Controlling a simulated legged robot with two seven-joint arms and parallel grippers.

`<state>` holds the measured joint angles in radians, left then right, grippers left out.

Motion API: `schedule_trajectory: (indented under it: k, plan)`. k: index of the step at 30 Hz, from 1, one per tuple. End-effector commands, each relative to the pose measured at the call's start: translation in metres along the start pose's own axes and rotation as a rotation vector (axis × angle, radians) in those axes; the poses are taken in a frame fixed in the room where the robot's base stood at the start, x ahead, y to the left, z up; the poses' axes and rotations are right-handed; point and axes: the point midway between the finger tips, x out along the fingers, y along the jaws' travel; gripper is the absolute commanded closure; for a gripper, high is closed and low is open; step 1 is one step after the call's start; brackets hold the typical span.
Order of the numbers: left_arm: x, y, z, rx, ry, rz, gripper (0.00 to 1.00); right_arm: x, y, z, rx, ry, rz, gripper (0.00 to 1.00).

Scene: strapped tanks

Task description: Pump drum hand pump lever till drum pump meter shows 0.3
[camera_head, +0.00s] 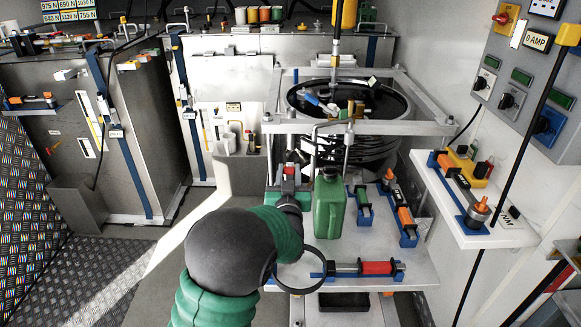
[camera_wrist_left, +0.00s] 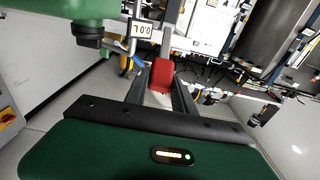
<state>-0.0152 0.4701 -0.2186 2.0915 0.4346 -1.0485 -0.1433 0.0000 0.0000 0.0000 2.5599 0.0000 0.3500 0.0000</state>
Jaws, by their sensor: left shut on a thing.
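A red lever grip (camera_wrist_left: 162,73) sits between the fingers of my left gripper (camera_wrist_left: 160,98) in the left wrist view; the gripper is shut on it. In the head view my left gripper (camera_head: 290,198) reaches up beside the green canister, and a bit of red shows at its tip. A small white meter (camera_wrist_left: 143,30) shows upside down beyond the grip and seems to read 0.0 L. The drum (camera_head: 350,98), open-topped and black inside, stands behind in a metal frame. The pump body is mostly hidden. My right gripper is not in view.
A green canister (camera_head: 329,205) stands on the white shelf (camera_head: 345,250), close right of my left gripper. Tools in blue holders, including a red-handled one (camera_head: 377,268), lie around it. A wall panel (camera_head: 525,75) with switches and a small side shelf (camera_head: 470,215) bound the right side.

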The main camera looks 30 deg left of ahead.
Motion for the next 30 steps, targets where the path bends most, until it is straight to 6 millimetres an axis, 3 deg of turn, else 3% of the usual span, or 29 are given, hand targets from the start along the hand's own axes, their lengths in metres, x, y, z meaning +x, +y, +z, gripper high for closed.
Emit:
schedule_trajectory:
  k: [1, 9, 20, 29, 30]
  plan:
    - [-0.004, 0.0, 0.013, 0.002, -0.011, 0.001, 1.0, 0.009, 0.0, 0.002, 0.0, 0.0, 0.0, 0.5]
    - [-0.014, 0.001, 0.035, 0.003, -0.013, 0.002, 1.0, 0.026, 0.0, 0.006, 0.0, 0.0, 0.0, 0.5]
    - [-0.016, 0.001, 0.035, 0.003, -0.013, 0.002, 1.0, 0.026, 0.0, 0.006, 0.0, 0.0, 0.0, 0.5]
    - [-0.02, 0.001, 0.062, 0.003, -0.015, 0.002, 1.0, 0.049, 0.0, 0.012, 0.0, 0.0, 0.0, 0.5]
    - [-0.02, 0.001, 0.056, 0.003, -0.014, 0.002, 1.0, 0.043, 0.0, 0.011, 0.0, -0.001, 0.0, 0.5]
